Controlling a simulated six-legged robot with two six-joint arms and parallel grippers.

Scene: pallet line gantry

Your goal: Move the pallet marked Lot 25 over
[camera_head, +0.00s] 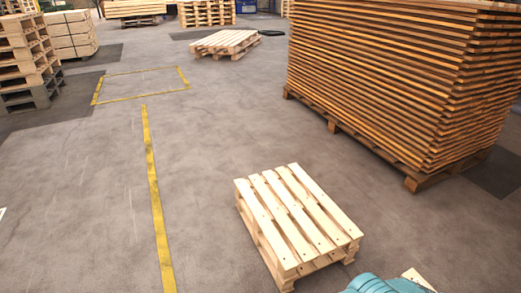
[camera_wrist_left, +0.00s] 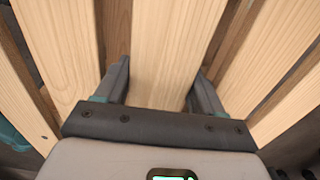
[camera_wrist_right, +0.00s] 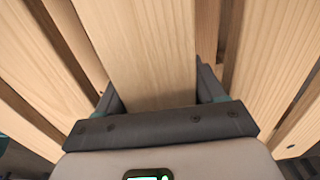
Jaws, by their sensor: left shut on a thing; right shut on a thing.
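My left gripper (camera_wrist_left: 160,68) is shut on a pale wooden pallet slat (camera_wrist_left: 175,35), with one finger on each side. My right gripper (camera_wrist_right: 155,75) is shut around another pale slat (camera_wrist_right: 140,35) in the same way. In the head view a pale wooden corner (camera_head: 420,279) shows at the bottom edge beside a teal part; I cannot tell whether it belongs to the held pallet. A small pale pallet (camera_head: 298,218) lies flat on the floor in front. No Lot 25 mark is readable, and neither gripper shows in the head view.
A tall stack of boards (camera_head: 390,75) stands at the right. A yellow floor outline (camera_head: 140,97) encloses bare floor at the upper left. A yellow line (camera_head: 152,190) runs down the left middle. Another pallet (camera_head: 225,41) lies farther back. Pallet stacks (camera_head: 25,60) stand far left. The middle floor is clear.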

